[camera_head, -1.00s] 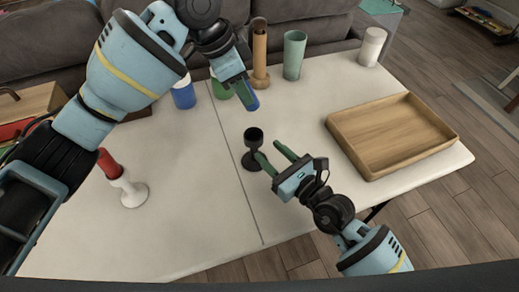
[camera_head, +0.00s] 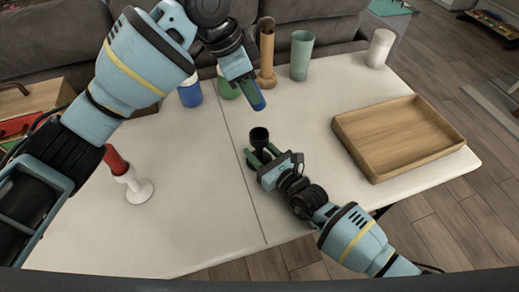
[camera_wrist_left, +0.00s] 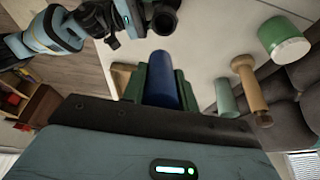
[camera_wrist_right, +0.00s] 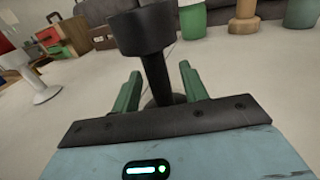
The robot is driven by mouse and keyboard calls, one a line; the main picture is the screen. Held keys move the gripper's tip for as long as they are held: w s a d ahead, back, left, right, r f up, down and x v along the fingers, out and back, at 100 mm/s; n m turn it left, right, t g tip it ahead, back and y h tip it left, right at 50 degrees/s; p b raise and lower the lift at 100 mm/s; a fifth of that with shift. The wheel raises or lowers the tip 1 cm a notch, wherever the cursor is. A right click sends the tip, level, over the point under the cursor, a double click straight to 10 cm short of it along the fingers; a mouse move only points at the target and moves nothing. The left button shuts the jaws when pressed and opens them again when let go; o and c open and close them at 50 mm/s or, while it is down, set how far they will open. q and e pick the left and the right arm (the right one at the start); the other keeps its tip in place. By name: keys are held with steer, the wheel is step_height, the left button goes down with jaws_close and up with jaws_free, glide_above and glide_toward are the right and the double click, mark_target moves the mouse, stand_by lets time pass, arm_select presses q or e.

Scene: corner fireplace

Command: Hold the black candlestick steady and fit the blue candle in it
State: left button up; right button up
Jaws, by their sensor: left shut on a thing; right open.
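The black candlestick (camera_head: 259,136) stands upright on the white table. My right gripper (camera_head: 258,156) is open, with its fingers on either side of the stem. In the right wrist view the candlestick's cup (camera_wrist_right: 142,30) rises above the green fingers (camera_wrist_right: 160,88), and gaps show beside the stem. My left gripper (camera_head: 255,96) is shut on the blue candle (camera_head: 259,103), above and beyond the candlestick in the head view. In the left wrist view the candle (camera_wrist_left: 162,82) sits between the fingers, and its tip points toward the candlestick's dark cup (camera_wrist_left: 165,20).
A wooden tray (camera_head: 452,146) lies on the right of the table (camera_head: 200,235). A blue jar (camera_head: 190,94), wooden holder (camera_head: 267,55), green cup (camera_head: 301,55) and white jar (camera_head: 380,47) line the back.

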steer(key=shift+a, duration=0.1)
jaws_close()
arm_select(q)
steer(key=shift+d+f+n+y, duration=0.4)
steer(key=shift+d+f, duration=0.05)
steer(key=shift+d, duration=0.05)
steer(key=shift+w+d+f+n+y, duration=0.1)
steer(key=shift+d+f+n+y, duration=0.45)
steer(key=shift+f+n+y, duration=0.3)
steer(key=shift+w+f+n+g+y, duration=0.2)
steer(key=shift+f+n+g+y, duration=0.5)
steer(key=shift+n, duration=0.55)
steer(key=shift+f, duration=0.1)
